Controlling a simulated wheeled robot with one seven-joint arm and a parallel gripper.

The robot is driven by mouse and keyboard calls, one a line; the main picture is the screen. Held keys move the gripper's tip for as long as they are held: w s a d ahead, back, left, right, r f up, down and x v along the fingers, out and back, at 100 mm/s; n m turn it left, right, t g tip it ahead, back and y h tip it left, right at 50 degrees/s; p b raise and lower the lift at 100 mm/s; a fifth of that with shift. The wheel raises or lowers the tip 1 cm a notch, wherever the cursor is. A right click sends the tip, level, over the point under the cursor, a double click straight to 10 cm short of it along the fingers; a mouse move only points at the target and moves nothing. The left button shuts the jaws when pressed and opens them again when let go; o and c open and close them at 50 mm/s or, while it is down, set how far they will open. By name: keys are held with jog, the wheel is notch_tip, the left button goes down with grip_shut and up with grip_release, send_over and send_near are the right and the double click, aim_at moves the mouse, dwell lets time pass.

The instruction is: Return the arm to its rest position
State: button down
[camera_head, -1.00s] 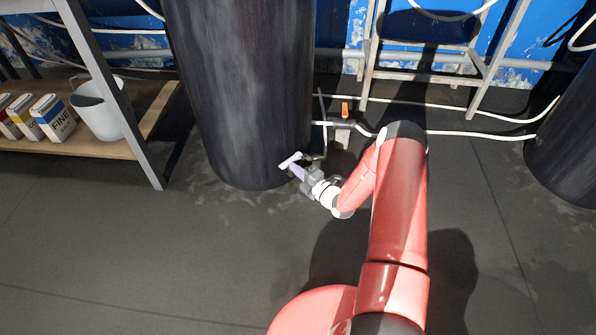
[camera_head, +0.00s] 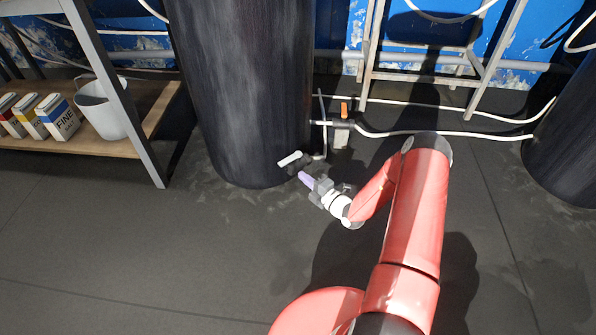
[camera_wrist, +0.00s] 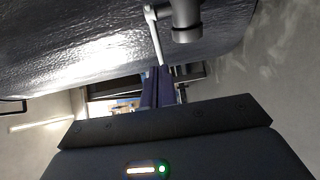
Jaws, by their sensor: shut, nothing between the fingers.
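My gripper (camera_head: 305,179) is at the end of my red arm, in front of the big dark tank (camera_head: 245,90) near its lower right. In the head view it is just short of a pale lever handle (camera_head: 290,159) on the tank's lower wall, with a small gap showing. In the wrist view the shut purple-blue fingers (camera_wrist: 158,88) show at the middle, with nothing seen in them. The handle (camera_wrist: 154,35) and its grey valve body (camera_wrist: 186,20) show above them. In that view the handle's end overlaps the fingertips, so I cannot tell the gap there.
A shelf with a wooden board (camera_head: 95,148) stands at left, holding a white bucket (camera_head: 102,108) and several cartons (camera_head: 56,117). A pipe with an orange-handled valve (camera_head: 344,108) and a metal frame (camera_head: 420,76) stand behind. Another dark tank (camera_head: 570,140) is at right. The front left floor is clear.

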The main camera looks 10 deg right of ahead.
jog(key=v, duration=0.7)
jog(key=shift+s+p, duration=0.35)
jog(key=shift+s, duration=0.2)
jog(key=s+a+r+n+g+y+p, duration=0.1)
jog(key=s+a+r+n+g, duration=0.3)
jog(key=r+n, duration=0.45)
jog(key=s+a+r+n+g+y+p, duration=0.1)
jog(key=s+a+r+n+g+p, duration=0.1)
jog(key=a+r+n+g, duration=0.45)
jog(key=s+a+r+n+g+y+p, duration=0.1)
jog(key=s+r+n+g, duration=0.2)
jog(key=r+n, duration=0.75)
jog(key=s+d+r+n+t+h+p, duration=0.2)
jog(key=s+r+n+h, duration=0.4)
jog(key=s+r+n, duration=0.3)
jog(key=s+d+r+n+t+h+p, duration=0.2)
jog(key=s+d+r+n+h, duration=0.2)
jog(key=s+r+n, duration=0.5)
notch_tip(320, 180, up, 4)
jog(key=n+h, duration=0.2)
jog(key=n, duration=0.2)
jog(key=shift+s+h+p, duration=0.3)
jog(key=shift+s, duration=0.1)
